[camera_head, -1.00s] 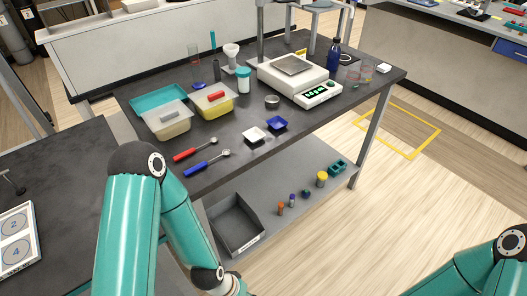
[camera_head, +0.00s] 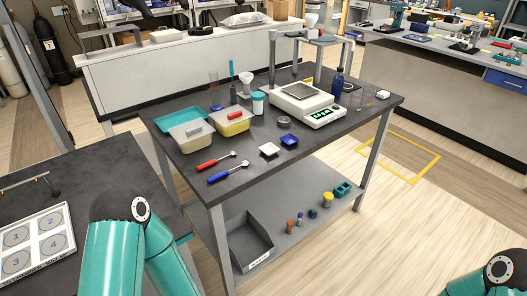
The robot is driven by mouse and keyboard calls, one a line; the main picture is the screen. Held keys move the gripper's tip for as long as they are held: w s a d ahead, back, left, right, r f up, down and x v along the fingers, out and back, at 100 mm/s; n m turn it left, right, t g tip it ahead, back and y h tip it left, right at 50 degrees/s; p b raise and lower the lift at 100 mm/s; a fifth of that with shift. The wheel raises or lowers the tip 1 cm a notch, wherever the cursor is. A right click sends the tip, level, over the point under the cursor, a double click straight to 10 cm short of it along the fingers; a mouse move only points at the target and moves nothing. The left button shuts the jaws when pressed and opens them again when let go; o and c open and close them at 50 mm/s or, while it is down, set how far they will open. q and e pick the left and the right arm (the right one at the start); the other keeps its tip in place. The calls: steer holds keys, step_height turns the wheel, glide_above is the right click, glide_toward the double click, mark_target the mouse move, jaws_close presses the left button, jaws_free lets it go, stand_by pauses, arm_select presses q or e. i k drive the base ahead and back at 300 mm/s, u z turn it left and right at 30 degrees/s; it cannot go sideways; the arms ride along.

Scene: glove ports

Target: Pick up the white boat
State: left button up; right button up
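The white boat (camera_head: 268,149), a small shallow square dish, sits on the dark table top (camera_head: 240,180) near its front edge. A blue boat (camera_head: 289,140) of similar shape is just to its right and behind it. My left arm comes in at the lower left and my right arm at the lower right. Both grippers are outside the picture. Nothing is touching the white boat.
Red (camera_head: 215,162) and blue (camera_head: 228,173) handled spoons lie left of the boats. A balance (camera_head: 306,104) stands behind them, with a small round metal dish (camera_head: 284,122) nearby. A lower shelf holds a grey bin (camera_head: 250,240). The table's front right corner area is bare.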

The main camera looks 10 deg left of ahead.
mark_target(269, 149)
steer(key=i, duration=0.9)
steer(key=z, duration=0.05)
